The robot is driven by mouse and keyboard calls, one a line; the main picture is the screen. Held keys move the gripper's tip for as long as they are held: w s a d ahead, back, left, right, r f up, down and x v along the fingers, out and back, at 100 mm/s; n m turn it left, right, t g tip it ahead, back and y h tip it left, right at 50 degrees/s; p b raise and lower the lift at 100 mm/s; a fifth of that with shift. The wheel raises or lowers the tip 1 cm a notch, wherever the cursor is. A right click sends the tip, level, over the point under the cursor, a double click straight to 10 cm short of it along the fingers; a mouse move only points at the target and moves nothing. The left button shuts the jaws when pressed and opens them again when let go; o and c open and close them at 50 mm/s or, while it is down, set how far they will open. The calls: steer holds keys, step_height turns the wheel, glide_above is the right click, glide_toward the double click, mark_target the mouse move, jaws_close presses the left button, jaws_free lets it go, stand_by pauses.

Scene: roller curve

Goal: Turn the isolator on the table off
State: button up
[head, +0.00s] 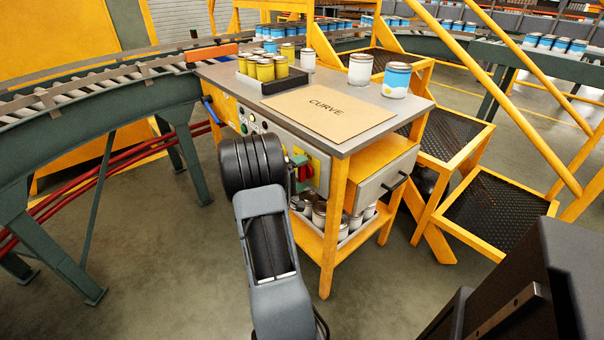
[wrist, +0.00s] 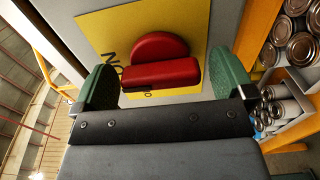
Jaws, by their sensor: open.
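The isolator is a red rotary knob on a yellow plate, set in the front panel of the yellow-framed table. In the wrist view, its red handle bar (wrist: 160,75) lies nearly level across the picture, with a red disc (wrist: 158,45) behind it. The yellow plate (wrist: 100,30) carries dark lettering at left, partly hidden. My gripper (wrist: 162,70) is open, one green finger on each side of the handle, with gaps between. In the head view, the isolator (head: 306,173) shows beside my gripper's green finger (head: 298,160), partly hidden by my arm.
The tabletop (head: 360,88) holds a CURVE board (head: 320,107), a tray of yellow cans and loose cans. Several buttons sit left on the panel. A drawer (head: 388,180) is at right, cans on the shelf (head: 350,235) below. A roller conveyor (head: 100,85) curves behind.

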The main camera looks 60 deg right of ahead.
steer(key=shift+s+d, duration=0.1)
steer(key=shift+d, duration=0.2)
steer(key=c, duration=0.9)
